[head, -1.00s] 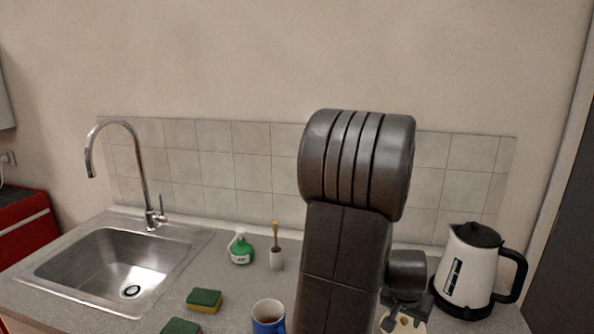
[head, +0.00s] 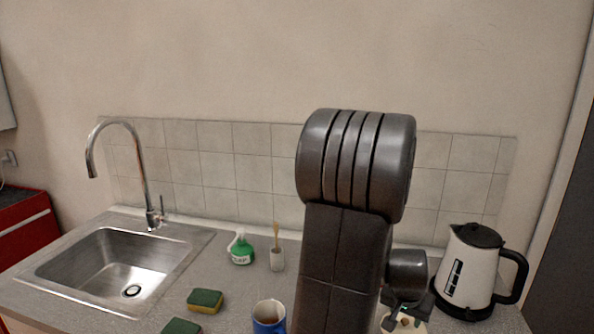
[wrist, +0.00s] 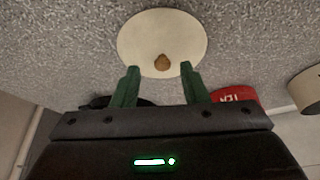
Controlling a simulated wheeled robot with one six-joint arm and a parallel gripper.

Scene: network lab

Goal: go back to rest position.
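My gripper (wrist: 162,85) shows in the wrist view with its two green fingers apart and nothing between them. Beyond the fingertips a pale round plate (wrist: 140,35) lies on the speckled counter, with a small brown lump (wrist: 162,62) on it. In the head view my arm stands upright in front of the counter. The gripper end hangs at its right, beside the kettle, and my arm hides part of the plate there.
A white and black kettle (head: 468,270) stands close to the right of my gripper. A blue mug (head: 268,318), sponges (head: 205,300), a green soap bottle (head: 241,250) and a brush holder (head: 277,260) stand left of my arm. The sink (head: 110,265) is far left.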

